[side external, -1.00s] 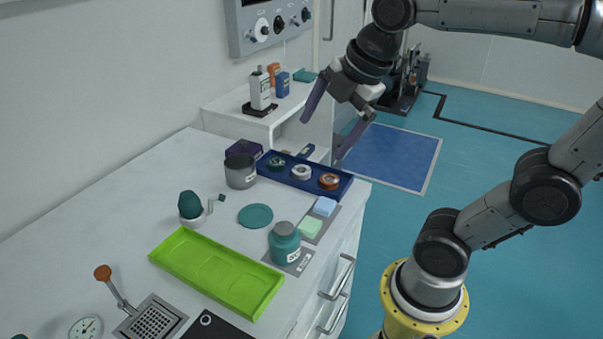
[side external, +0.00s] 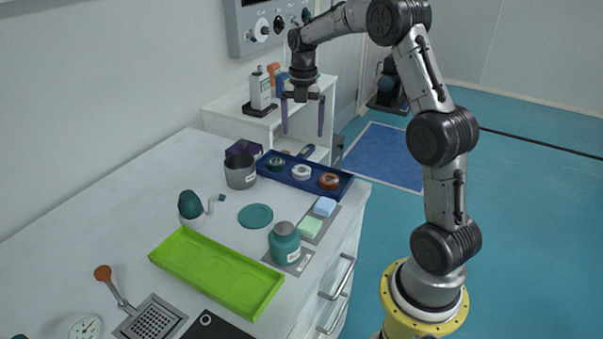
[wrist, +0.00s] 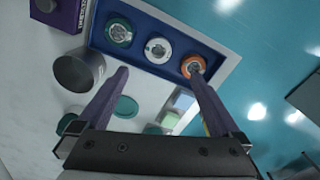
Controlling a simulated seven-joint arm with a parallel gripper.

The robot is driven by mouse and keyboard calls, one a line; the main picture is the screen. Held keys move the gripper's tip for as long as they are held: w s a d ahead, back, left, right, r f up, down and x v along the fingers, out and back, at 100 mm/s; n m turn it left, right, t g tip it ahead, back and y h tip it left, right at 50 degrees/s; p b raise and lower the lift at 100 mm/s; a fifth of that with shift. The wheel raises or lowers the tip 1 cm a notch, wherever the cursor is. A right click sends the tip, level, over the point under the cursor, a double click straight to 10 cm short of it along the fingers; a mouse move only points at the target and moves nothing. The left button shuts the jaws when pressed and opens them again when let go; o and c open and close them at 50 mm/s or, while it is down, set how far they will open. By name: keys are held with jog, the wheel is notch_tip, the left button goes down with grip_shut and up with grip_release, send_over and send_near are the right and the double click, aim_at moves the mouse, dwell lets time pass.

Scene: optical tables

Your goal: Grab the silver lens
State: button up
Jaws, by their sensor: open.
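The silver lens (side external: 301,172) is a small whitish ring with a clear centre. It sits in the middle of the dark blue tray (side external: 330,187), between a teal-rimmed lens (side external: 276,163) on its left and an orange-rimmed lens (side external: 329,181) on its right. In the wrist view the silver lens (wrist: 158,49) lies beyond the fingertips, between their lines. My gripper (side external: 303,134) is open and empty, pointing down above the tray with a clear gap. Its two purple fingers also show in the wrist view (wrist: 158,72).
A grey cup (side external: 240,172) and a purple box (side external: 243,149) stand left of the tray. A teal jar (side external: 285,244), a green tray (side external: 217,272) and a teal disc (side external: 256,216) are nearer the front. The counter's right edge is close to the blue tray.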

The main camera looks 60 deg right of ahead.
aim_at(301, 170)
jog(key=f, duration=1.2)
jog(key=shift+w+a+f, duration=0.1)
jog(key=shift+a+f, duration=0.1)
jog(key=shift+f, duration=0.2)
jog(key=shift+c, duration=0.3)
jog(key=c, duration=1.4)
jog(key=shift+r, duration=0.1)
